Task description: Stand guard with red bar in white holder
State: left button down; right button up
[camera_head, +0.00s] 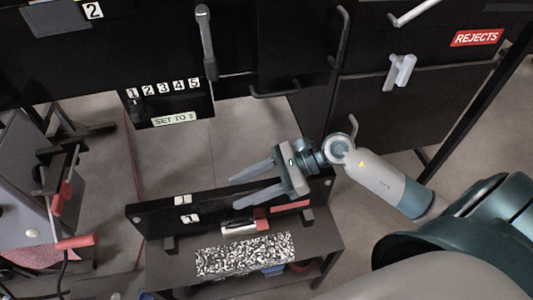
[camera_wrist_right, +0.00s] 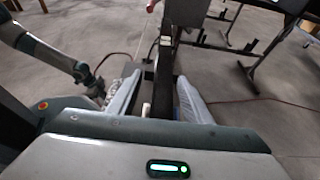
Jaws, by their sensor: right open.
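The white holder (camera_head: 240,227) is a small pale bar low against the front face of a long black panel (camera_head: 155,217). A small red piece (camera_head: 262,224) is at its right end; whether this is the guard's red bar, I cannot tell. My right gripper (camera_head: 236,192) comes in from the right, open and empty, over the panel's top edge. In the right wrist view the dark panel (camera_wrist_right: 160,75) lies between its two fingers, apart from them as far as I can see. My left gripper (camera_wrist_right: 92,82) shows small at the left there; its jaws are unclear.
A speckled block (camera_head: 245,255) lies on the small dark table (camera_head: 175,275) in front of the panel. A grey machine with a red handle (camera_head: 77,242) stands at the left. Black cabinets with handles and a REJECTS label (camera_head: 476,37) stand behind.

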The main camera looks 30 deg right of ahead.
jog(key=b+v, duration=0.2)
jog(key=v, duration=1.5)
jog(key=shift+d+r+b, duration=0.2)
jog(key=shift+b, duration=0.1)
dwell(0.7)
